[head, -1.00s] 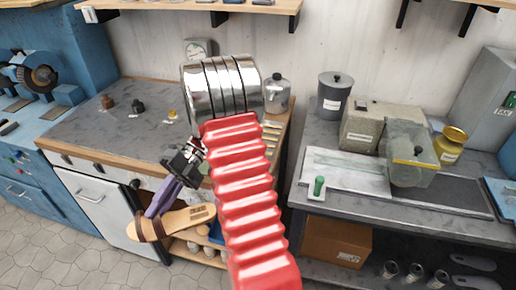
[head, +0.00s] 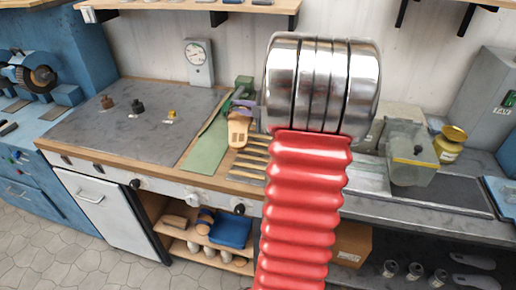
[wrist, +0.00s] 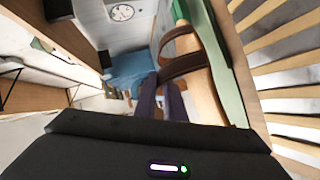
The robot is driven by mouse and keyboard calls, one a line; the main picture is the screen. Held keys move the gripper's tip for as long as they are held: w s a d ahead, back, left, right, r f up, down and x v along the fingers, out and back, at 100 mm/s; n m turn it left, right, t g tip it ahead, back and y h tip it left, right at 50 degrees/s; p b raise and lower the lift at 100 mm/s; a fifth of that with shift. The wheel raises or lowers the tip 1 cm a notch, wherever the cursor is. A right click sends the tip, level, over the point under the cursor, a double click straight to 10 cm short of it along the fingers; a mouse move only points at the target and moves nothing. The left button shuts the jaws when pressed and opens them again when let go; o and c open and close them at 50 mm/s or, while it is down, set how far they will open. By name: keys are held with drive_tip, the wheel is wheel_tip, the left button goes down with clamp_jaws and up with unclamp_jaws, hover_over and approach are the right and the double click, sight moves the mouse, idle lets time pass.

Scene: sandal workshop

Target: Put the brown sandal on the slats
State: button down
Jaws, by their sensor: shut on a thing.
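The brown sandal (head: 238,132), with a tan sole and dark brown straps, is at the left end of the slats (head: 250,172) in the head view. In the wrist view the sandal (wrist: 200,88) is close up, beside the slats (wrist: 280,75), and its straps show. My gripper (wrist: 161,92) has purple fingers and is shut on the sandal near its straps. In the head view my arm hides most of the gripper and the right part of the slats. I cannot tell whether the sandal touches the slats.
A green board (head: 207,152) lies left of the slats on the workbench. A dial gauge (head: 198,60) stands at the back. The dark worktop (head: 130,130) farther left is mostly clear, with small knobs. A shelf below holds a blue item (head: 231,229).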

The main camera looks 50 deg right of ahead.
drive_tip(key=s+d+m+h, duration=0.2)
drive_tip(key=s+d+h, duration=0.1)
drive_tip(key=d, duration=0.3)
drive_tip(key=shift+s+d+r+m+g+h, duration=0.3)
drive_tip(key=shift+s+r+m+g, duration=0.15)
drive_tip(key=shift+s, duration=0.1)
drive_tip(key=shift+f, duration=0.15)
wheel_tip(320, 180, down, 6)
drive_tip(key=shift+a+f, duration=0.1)
drive_tip(key=shift+f, duration=1.75)
